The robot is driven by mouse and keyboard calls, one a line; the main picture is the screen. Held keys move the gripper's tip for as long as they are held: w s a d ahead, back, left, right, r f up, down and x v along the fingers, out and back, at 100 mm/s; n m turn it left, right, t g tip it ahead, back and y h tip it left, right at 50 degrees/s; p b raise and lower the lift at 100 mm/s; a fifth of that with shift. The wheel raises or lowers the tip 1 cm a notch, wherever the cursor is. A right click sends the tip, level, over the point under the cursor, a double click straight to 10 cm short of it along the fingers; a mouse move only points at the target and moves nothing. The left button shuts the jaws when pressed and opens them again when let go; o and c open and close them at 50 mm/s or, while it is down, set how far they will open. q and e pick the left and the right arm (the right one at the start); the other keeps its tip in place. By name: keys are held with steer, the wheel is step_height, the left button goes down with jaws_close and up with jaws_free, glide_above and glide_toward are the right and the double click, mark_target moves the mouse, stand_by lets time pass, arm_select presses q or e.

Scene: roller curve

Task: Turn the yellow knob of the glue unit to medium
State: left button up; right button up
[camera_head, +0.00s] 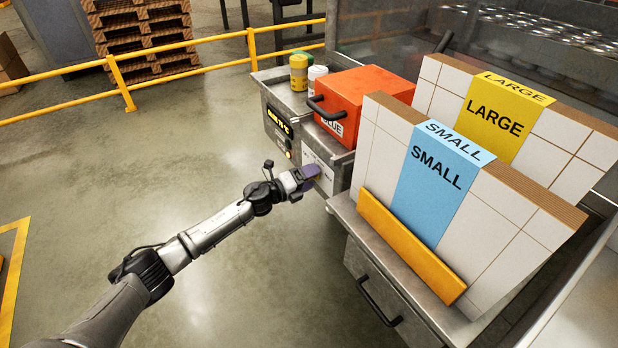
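The glue unit is an orange-red box (365,98) with a black handle and a partly hidden label, set on a metal bench. A dark panel with a lit yellow display (279,122) is on the bench front. The yellow knob cannot be made out clearly; a small yellow bit shows beside my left gripper, mostly hidden by it. My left gripper (309,174), with purple fingertips, is at the bench front by a white plate (318,160), below and right of the display. I cannot tell whether it touches anything or is open. My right gripper is not in view.
Stacked flat cartons marked SMALL (437,168) and LARGE (493,117) stand at the right behind a yellow-orange rail (408,247). Yellow (299,72) and white (317,78) containers stand left of the glue box. The floor at left is clear up to a yellow railing (120,85).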

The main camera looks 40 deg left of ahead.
arm_select(q)
steer(key=shift+o, duration=0.4)
steer(key=shift+s, duration=0.1)
steer(key=p+v, duration=0.3)
steer(key=v, duration=1)
steer(key=shift+s, duration=0.3)
steer(key=shift+a, duration=0.1)
